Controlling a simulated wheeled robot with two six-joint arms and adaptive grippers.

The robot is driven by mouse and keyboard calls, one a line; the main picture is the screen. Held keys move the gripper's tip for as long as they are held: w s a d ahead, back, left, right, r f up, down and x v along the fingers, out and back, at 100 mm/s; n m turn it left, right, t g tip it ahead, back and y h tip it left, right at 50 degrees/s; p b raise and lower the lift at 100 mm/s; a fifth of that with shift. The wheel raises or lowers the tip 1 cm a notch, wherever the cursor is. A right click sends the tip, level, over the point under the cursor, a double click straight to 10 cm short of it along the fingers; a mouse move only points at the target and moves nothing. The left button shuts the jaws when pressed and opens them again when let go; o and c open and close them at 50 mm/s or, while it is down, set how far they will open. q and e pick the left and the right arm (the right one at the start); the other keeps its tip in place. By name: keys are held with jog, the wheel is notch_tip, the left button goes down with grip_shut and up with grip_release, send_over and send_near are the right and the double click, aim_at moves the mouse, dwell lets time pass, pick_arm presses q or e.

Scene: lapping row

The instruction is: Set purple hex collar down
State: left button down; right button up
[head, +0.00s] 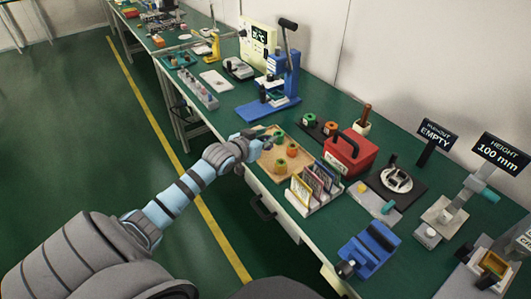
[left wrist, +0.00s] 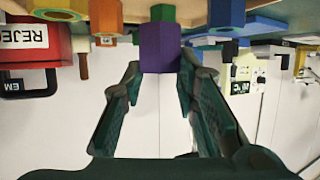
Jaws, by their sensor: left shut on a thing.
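My left gripper (head: 262,136) reaches over the left edge of a wooden tray (head: 300,164) on the green bench. In the left wrist view, which looks upside down, the fingers of my left gripper (left wrist: 160,82) are shut on the purple hex collar (left wrist: 160,47). The collar's far end sits close to the tray surface; I cannot tell if it touches. In the head view I cannot make out the collar at the gripper. A green collar (left wrist: 162,12) shows just behind it, with an orange collar (left wrist: 105,16) and a blue collar (left wrist: 227,16) to the sides. My right gripper is not in view.

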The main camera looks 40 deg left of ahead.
pick_arm(q)
notch_tip(320, 180, down, 4)
jog(key=shift+f+b, duration=0.2)
jog(key=shift+b, duration=0.55)
jog(key=shift+r, duration=0.1)
jog(key=c, duration=1.2)
grip_release()
jog(key=shift+c, duration=0.2)
